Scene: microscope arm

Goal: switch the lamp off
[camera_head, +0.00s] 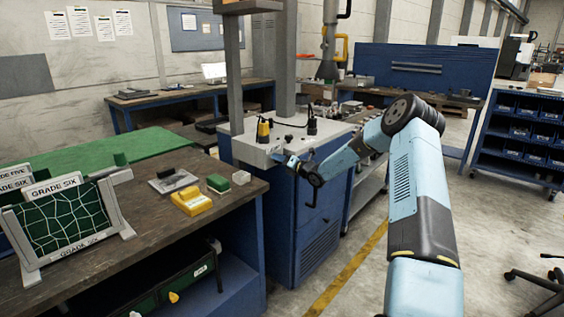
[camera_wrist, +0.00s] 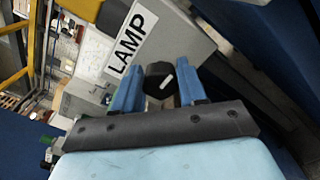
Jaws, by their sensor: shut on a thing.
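A black knob (camera_wrist: 159,80) with a white mark sits on a grey panel below a white label reading LAMP (camera_wrist: 131,42) in the wrist view. My gripper (camera_wrist: 158,90) has its two blue fingers on either side of the knob and is shut on it. In the head view my gripper (camera_head: 278,157) is at the front edge of the light grey top of the blue cabinet (camera_head: 310,232). The knob is too small to make out there. The white mark lies at a slant in the wrist picture.
A wooden bench (camera_head: 150,222) on the left holds a yellow box (camera_head: 191,201), small blocks and a framed green net (camera_head: 68,222). A grey post (camera_head: 236,75) rises from the cabinet top. A blue bin rack (camera_head: 518,135) stands at the right. Open floor lies right of my arm.

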